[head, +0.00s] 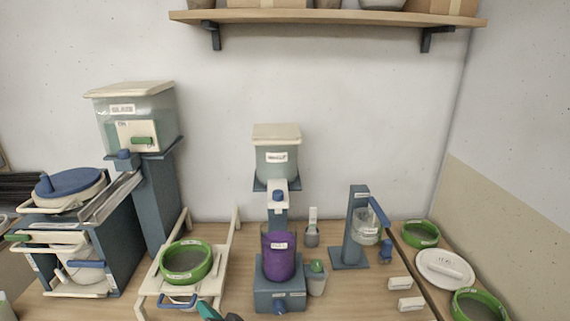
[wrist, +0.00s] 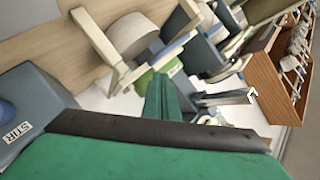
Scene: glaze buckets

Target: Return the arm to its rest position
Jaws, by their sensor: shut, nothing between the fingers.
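My gripper (head: 210,312) shows only as a small green and dark tip at the bottom edge of the head view, in front of the wooden rack and left of the stirring stand's base. In the wrist view its green and black fingers (wrist: 160,118) fill the lower part; they are shut and hold nothing. Most of my arm is out of the head view, so its overall pose cannot be told.
A blue-grey base (wrist: 30,108) marked STIR is close at left in the wrist view. In the head view, a purple bucket (head: 278,258) stands on a blue base, a green-rimmed sieve (head: 186,262) sits on the rack (head: 226,262), and a tall dispenser (head: 135,115) rises at left.

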